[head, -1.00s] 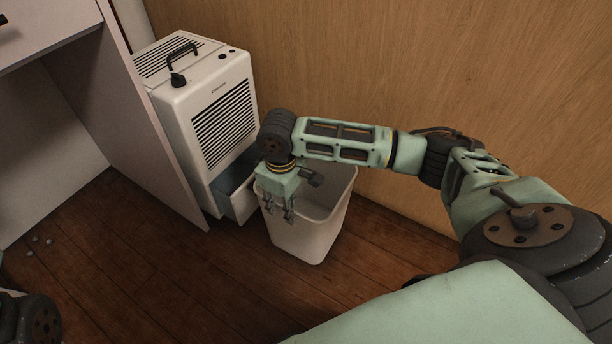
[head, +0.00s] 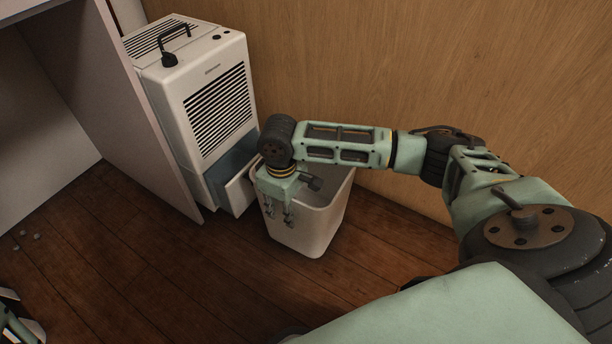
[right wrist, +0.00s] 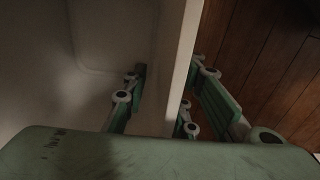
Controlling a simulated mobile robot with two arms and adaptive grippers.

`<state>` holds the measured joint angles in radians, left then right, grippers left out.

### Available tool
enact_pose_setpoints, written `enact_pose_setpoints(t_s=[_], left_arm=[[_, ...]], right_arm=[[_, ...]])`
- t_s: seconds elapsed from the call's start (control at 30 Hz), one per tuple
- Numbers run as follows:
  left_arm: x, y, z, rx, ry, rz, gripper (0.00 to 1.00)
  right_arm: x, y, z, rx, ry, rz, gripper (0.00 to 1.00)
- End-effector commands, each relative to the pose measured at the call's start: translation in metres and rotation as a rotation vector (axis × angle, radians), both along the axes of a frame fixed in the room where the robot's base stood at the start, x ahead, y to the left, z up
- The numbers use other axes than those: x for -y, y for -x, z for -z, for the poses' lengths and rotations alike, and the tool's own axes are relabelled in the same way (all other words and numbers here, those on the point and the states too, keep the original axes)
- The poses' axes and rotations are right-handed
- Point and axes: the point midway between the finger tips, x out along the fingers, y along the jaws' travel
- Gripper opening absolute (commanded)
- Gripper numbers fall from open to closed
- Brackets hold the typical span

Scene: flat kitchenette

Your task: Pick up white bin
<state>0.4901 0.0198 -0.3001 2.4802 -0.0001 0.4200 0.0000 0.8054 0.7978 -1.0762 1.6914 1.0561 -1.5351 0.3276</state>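The white bin (head: 315,225) stands upright on the wooden floor, beside the white appliance. My right gripper (head: 277,212) reaches down over the bin's near left rim. In the right wrist view, the bin's rim (right wrist: 185,65) runs between the two fingers of my right gripper (right wrist: 172,95). One finger is inside the bin and the other is outside, above the floor. Gaps show between the fingers and the wall, so the gripper looks open around it.
A white appliance (head: 205,85) with a part-open drawer (head: 238,190) stands directly left of the bin. A desk side panel (head: 140,110) is farther left. A wooden wall (head: 420,80) rises behind. Small pale bits (head: 37,236) lie on the floor. The floor in front is clear.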

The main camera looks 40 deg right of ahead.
Motion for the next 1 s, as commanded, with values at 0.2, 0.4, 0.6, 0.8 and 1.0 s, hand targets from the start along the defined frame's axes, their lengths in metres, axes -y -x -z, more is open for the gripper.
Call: enact_pose_setpoints(t_s=[0.2,0.4,0.6,0.8,1.0], left_arm=[[-0.0001,-0.0001,-0.0001,0.0,0.0,0.0,0.4],[0.0,0.0001,-0.0001,0.001,0.0,0.0,0.4],[0.0,0.0002,0.0,0.001,0.0,0.001,0.4],[0.0,0.0002,0.0001,0.001,0.001,0.001,0.4],[0.0001,0.0001,0.0001,0.0,0.001,0.001,0.4]], right_arm=[[0.0003,0.0,-0.0004,0.0,0.0,0.0,0.13],[0.0003,0.0,-0.0004,0.0,0.0,0.0,0.0],[0.0001,0.0002,-0.0002,-0.001,0.0,0.0,0.0],[-0.0005,0.0005,0.0,-0.002,-0.001,0.0,0.0],[-0.0013,0.0008,0.0004,-0.003,-0.003,0.0,0.0]])
